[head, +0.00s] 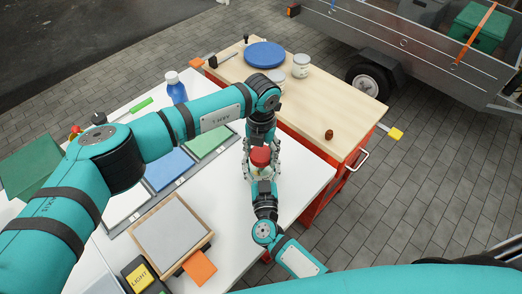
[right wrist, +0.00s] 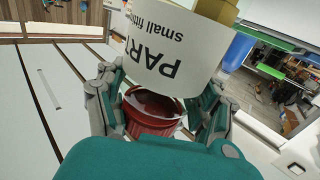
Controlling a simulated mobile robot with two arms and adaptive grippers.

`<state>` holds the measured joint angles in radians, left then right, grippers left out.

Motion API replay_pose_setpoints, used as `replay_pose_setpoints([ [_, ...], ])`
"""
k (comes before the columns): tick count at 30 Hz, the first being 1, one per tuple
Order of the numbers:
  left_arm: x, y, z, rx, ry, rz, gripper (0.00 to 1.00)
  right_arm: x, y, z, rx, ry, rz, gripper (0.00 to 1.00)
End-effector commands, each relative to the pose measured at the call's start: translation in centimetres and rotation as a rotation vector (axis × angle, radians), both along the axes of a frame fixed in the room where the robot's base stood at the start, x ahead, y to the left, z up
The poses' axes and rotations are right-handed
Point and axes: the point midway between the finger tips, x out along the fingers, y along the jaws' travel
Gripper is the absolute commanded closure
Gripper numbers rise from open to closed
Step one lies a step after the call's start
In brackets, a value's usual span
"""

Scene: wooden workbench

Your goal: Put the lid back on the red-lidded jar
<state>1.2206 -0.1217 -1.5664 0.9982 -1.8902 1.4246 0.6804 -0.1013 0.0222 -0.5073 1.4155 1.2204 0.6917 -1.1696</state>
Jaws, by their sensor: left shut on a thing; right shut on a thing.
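The red lid (head: 260,156) and the jar (head: 261,172) are held in the air between my two grippers, over the white table's right part. In the right wrist view the jar (right wrist: 172,45) has a white label, upside down in the picture. My right gripper (right wrist: 158,102) is shut on the lid (right wrist: 152,122), one finger on each side. The lid's hollow inside faces the jar, and the jar hides part of it. A gap shows on the side I see. My left gripper (head: 262,148) is shut on the jar; its fingertips are partly hidden.
A wooden workbench (head: 345,112) holds a blue round plate (head: 264,54), two pale jars (head: 301,66) and a small brown piece (head: 329,134). The white table (head: 235,240) bears a blue bottle (head: 175,88), coloured mats and a grey-topped square board (head: 172,238).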

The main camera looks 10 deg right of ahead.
Motion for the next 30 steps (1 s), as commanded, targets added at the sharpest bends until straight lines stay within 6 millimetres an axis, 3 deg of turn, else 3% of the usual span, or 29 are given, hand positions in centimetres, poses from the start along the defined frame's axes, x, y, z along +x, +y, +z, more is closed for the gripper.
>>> replay_pose_setpoints([
  [15, 0.09, -0.04, -0.02, 0.0, -0.002, -1.163, 0.82, -0.01, 0.05, 0.04, 0.0, -0.001, 0.001, 1.0],
  [19, 0.11, -0.05, -0.01, 0.001, -0.003, -1.374, 0.81, -0.01, 0.06, 0.04, 0.0, -0.001, 0.001, 1.0],
  [23, 0.09, -0.06, -0.02, -0.001, -0.003, -1.36, 0.82, -0.02, 0.06, 0.04, 0.0, -0.001, 0.001, 1.0],
  [24, 0.09, -0.06, -0.02, -0.001, -0.003, -1.359, 0.4, -0.02, 0.06, 0.04, 0.0, -0.001, 0.001, 1.0],
  [30, 0.07, -0.04, -0.04, -0.001, -0.002, -1.357, 0.16, -0.01, 0.06, 0.03, 0.0, 0.0, 0.001, 1.0],
])
